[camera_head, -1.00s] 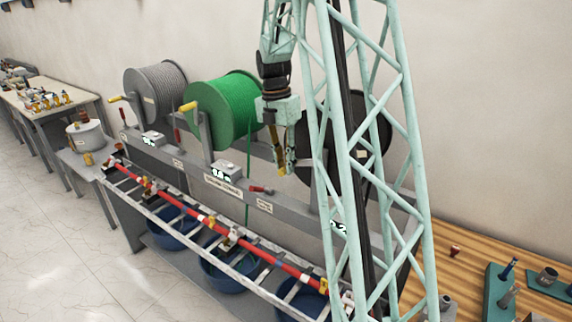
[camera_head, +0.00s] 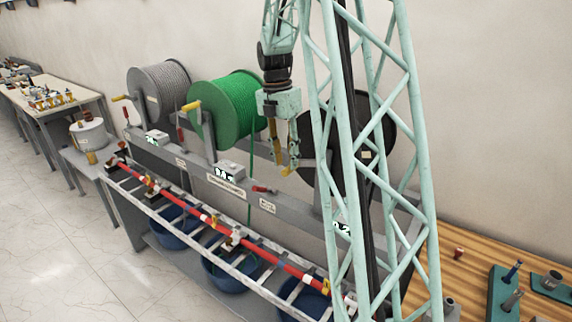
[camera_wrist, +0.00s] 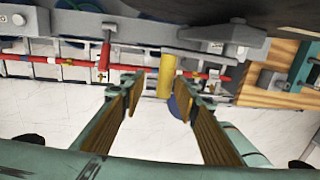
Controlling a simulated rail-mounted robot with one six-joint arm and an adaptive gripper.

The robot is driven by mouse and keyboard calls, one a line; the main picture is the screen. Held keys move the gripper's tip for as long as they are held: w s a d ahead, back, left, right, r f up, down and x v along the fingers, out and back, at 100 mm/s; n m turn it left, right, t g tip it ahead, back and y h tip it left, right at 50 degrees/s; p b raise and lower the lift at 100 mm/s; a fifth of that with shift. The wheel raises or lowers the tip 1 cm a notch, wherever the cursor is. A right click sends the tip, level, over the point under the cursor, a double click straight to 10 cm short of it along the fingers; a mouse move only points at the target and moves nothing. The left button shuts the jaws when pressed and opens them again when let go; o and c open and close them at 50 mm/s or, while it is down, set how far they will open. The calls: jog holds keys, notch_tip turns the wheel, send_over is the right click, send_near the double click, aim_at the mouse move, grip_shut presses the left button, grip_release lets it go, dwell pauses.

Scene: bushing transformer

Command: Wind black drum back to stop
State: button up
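The black drum (camera_head: 345,140) stands at the right end of the reel rack in the head view, partly hidden by my mint lattice. My gripper (camera_head: 286,168) hangs pointing down at the drum's left side. In the wrist view my gripper (camera_wrist: 160,105) has its two fingers well apart, with nothing held between them. A yellow crank handle (camera_wrist: 166,76) shows just beyond the fingertips, nearer the right finger. I cannot tell whether it touches that finger. The drum's dark underside (camera_wrist: 210,10) fills the top of the wrist view.
The green drum (camera_head: 225,105) and grey drum (camera_head: 160,90) stand to the left, each with a yellow crank handle. The rack beam (camera_head: 280,205) carries small displays and red levers. A red cable (camera_head: 190,215) lies along the ladder-like tray in front. A wooden bench (camera_head: 460,270) is at right.

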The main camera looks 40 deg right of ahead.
notch_tip(320, 180, up, 10)
jog(key=w, duration=0.1)
jog(key=shift+w+a+f, duration=0.2)
jog(key=shift+f, duration=0.05)
dwell(0.5)
jog(key=s+a+r+m+t+b, duration=0.15)
jog(key=s+a+m+b, duration=0.45)
jog(key=a, duration=0.6)
jog(key=s+a+r+m+t+b, duration=0.15)
jog(key=s+a+m, duration=0.25)
jog(key=s+a, duration=0.6)
jog(key=s+a+f+m+t+b, duration=0.1)
jog(key=s+a+f+m+b, duration=0.3)
jog(key=s+a, duration=0.3)
jog(key=s+a+f+m+t+b, duration=0.1)
jog(key=s+a+f+m+b, duration=0.4)
jog(key=s, duration=0.8)
jog(key=a+f+m, duration=0.1)
jog(key=a, duration=0.2)
jog(key=shift+s+a+f+m, duration=0.2)
jog(key=shift+s+f+m, duration=0.05)
jog(key=shift+m, duration=0.05)
